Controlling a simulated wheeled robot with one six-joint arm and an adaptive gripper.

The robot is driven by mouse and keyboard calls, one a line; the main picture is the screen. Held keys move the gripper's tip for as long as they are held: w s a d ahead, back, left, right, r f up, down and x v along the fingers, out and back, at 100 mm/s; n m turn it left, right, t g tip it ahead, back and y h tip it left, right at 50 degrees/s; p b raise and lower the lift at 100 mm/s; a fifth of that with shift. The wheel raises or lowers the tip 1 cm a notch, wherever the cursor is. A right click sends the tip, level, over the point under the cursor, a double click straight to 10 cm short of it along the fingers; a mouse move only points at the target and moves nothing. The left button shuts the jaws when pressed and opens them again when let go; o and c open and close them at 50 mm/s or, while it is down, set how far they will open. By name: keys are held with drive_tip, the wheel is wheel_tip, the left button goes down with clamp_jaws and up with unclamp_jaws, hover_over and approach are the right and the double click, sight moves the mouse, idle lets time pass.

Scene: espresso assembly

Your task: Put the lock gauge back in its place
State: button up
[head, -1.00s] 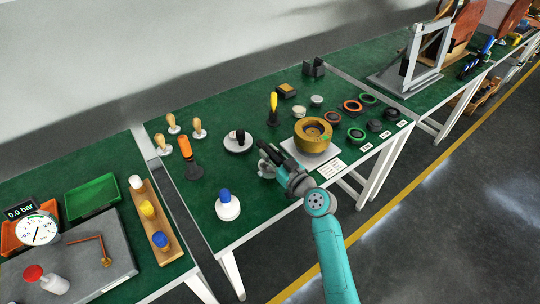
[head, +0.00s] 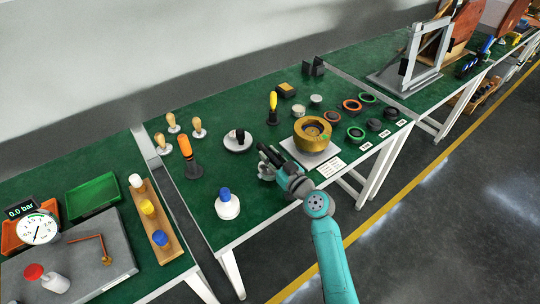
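I cannot tell for sure which thing is the lock gauge. A pale grey round disc with a black knob (head: 238,143) lies on the green bench, left of my gripper. A brass ring-shaped body (head: 311,136) stands on a white plate (head: 312,157), right of my gripper. My gripper (head: 264,158) is above the bench between the two, its dark fingers towards the upper left. A small greyish shape shows at the fingers' lower side; I cannot tell if it is gripper or a held thing. Finger opening is too small to judge.
A white piece with a blue top (head: 228,206) stands near the front edge. An orange-handled tool (head: 190,160) and several wooden-handled tampers (head: 172,123) stand left. A yellow-handled tool (head: 272,108) stands behind. Several dark, orange and green rings (head: 352,106) lie right.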

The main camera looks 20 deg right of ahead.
drive_tip(key=shift+o, duration=1.4)
drive_tip(key=shift+s+f, duration=0.1)
drive_tip(key=shift+f, duration=0.55)
drive_tip(key=shift+r, duration=0.3)
drive_tip(key=shift+s+r, duration=0.15)
drive_tip(key=shift+s, duration=0.05)
drive_tip(key=v, duration=1.1)
drive_tip(key=shift+s+r, duration=0.2)
drive_tip(key=shift+r, duration=0.2)
drive_tip(key=shift+d, duration=0.1)
